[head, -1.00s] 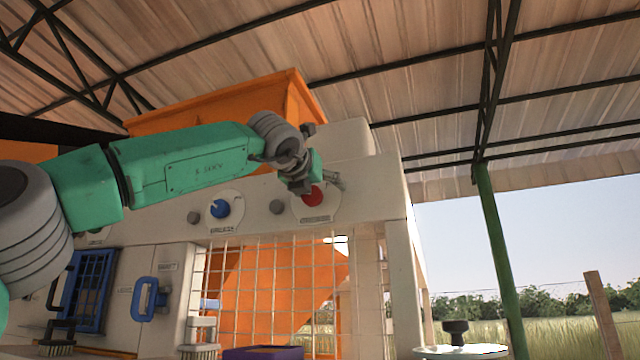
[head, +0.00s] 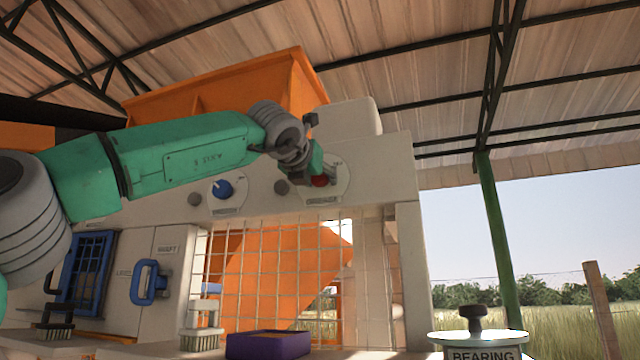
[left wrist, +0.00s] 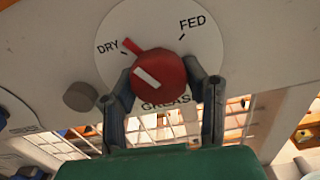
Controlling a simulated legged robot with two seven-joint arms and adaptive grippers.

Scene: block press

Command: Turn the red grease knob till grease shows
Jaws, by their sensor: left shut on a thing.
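The red grease knob (head: 320,181) sits on a round white dial on the machine's front panel. It shows large in the left wrist view (left wrist: 160,74), with a white line on its face and a red pointer tab towards the DRY mark. FED is marked at the upper right of the dial. My left gripper (head: 325,174) is at the knob and covers part of it. In the left wrist view its two dark fingers (left wrist: 161,84) are shut on the knob, one on each side. My right gripper is not in view.
A blue knob (head: 222,189) and grey buttons sit left on the same panel. Below are a wire mesh guard (head: 275,275), a blue handle (head: 150,283), a brush (head: 202,335) and a purple tray (head: 268,345). A bearing-labelled pot (head: 478,341) stands at lower right.

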